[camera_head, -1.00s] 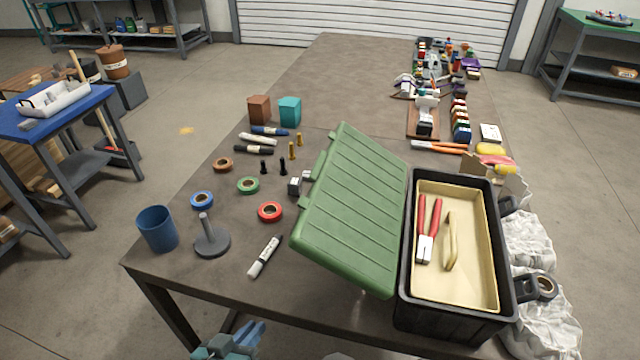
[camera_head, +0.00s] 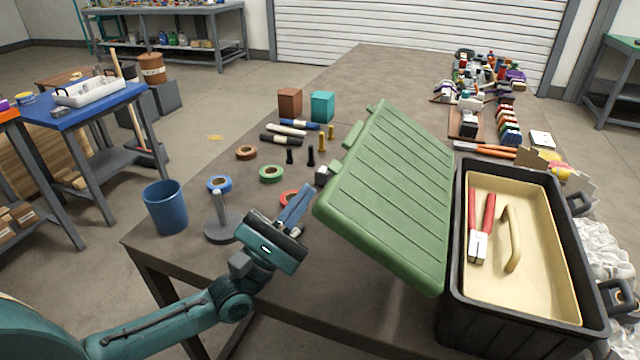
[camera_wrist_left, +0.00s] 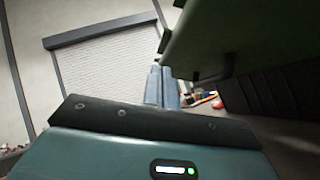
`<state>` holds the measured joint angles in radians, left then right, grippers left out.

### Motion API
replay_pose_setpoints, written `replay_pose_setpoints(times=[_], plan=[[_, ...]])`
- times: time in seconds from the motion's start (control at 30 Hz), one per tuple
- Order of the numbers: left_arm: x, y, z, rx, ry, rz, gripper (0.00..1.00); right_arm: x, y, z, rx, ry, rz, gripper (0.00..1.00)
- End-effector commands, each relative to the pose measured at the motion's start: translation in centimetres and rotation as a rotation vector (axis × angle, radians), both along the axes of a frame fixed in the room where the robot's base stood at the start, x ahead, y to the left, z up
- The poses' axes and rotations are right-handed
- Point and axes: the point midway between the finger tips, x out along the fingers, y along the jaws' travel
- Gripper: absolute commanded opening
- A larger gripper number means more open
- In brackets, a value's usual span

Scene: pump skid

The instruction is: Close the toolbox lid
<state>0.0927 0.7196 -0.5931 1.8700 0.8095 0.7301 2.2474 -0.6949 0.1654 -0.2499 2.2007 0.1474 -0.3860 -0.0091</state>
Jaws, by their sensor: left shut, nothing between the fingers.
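The toolbox is a black box (camera_head: 455,300) with a tan tray (camera_head: 535,290) inside, holding red-handled pliers (camera_head: 480,228) and a tan curved handle (camera_head: 512,238). Its green lid (camera_head: 395,195) stands open, tilted out over the table on the box's left side. My left gripper (camera_head: 303,196) is shut and empty, just left of the lid's lower left corner. In the left wrist view the lid's underside (camera_wrist_left: 245,35) hangs above and right of the fingers (camera_wrist_left: 162,87). I cannot tell whether the fingers touch the lid. My right gripper is not in view.
A blue cup (camera_head: 166,207) and a grey post on a round base (camera_head: 222,222) stand left of my left gripper. Tape rolls, markers, bolts and two blocks (camera_head: 322,106) lie behind it. Several small goods crowd the table's far right. White crumpled bags (camera_head: 605,240) lie right of the box.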

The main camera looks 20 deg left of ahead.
Motion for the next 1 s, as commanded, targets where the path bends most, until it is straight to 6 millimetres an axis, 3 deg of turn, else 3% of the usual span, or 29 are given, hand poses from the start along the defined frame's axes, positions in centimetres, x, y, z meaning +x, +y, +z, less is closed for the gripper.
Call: replay_pose_setpoints(times=[0.3,0.5,1.0], plan=[[4.0,-2.2,3.9,0.001,-0.003,0.001,0.0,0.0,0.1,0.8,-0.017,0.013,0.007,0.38],[5.7,-3.2,5.2,0.003,-0.002,0.002,0.0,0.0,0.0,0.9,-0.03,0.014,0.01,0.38],[6.3,-3.5,5.6,0.006,0.0,0.002,0.0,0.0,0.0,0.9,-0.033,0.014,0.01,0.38]])
